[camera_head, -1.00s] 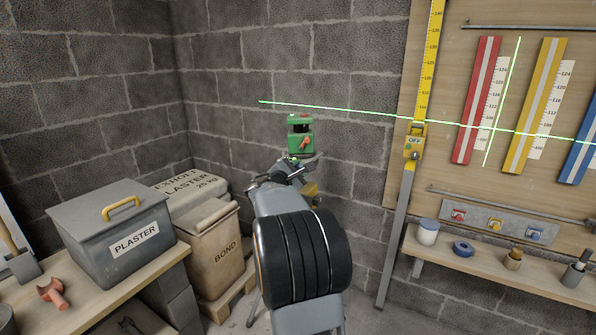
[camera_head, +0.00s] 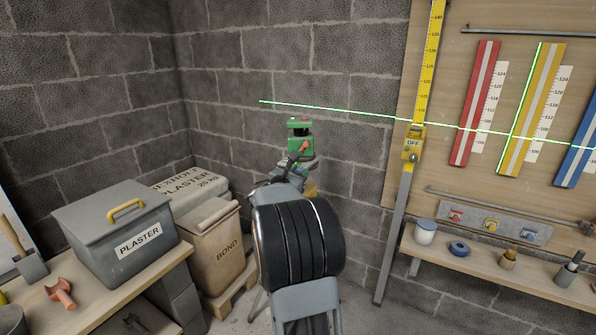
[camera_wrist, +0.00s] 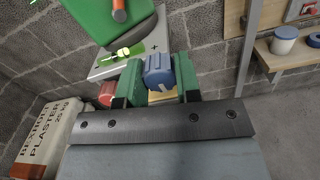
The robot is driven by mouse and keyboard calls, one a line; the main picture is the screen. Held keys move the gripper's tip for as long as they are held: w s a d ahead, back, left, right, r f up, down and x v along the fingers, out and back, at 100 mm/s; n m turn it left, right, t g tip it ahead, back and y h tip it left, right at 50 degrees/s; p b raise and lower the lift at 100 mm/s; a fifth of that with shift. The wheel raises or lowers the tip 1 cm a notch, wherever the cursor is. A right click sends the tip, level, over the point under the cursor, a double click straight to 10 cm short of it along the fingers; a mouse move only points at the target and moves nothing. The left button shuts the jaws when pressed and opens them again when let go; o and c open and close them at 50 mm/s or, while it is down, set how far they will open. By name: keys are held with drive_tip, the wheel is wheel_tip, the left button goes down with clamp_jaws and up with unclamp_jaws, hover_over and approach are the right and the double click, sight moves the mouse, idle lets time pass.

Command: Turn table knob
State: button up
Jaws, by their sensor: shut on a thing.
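In the wrist view a blue knob (camera_wrist: 157,72) with a pale mark sits at the edge of a grey plate (camera_wrist: 112,62), which carries a green bubble vial (camera_wrist: 122,53) and a plus sign. My gripper (camera_wrist: 158,84) has its green fingers on both sides of this knob and is shut on it. A red knob (camera_wrist: 106,92) shows left of the fingers. The green laser unit (camera_head: 300,144), with an orange lever, stands above the plate. In the head view my arm hides the knob and much of the stand; my gripper (camera_head: 292,170) is just below the unit.
A green vertical laser line (camera_head: 527,100) falls on the yellow strip (camera_head: 544,75), between the red strip (camera_head: 475,105) and blue strip (camera_head: 580,140). A level line crosses the wall and board. A yellow staff (camera_head: 412,145) marked OFF stands right; bins and bags fill the left.

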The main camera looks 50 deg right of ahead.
drive_tip(key=shift+n, duration=0.5)
drive_tip(key=o, duration=0.9)
drive_tip(key=shift+o, duration=0.2)
drive_tip(key=p+v, duration=0.1)
drive_tip(key=v, duration=1.2)
drive_tip(key=shift+a, duration=0.4)
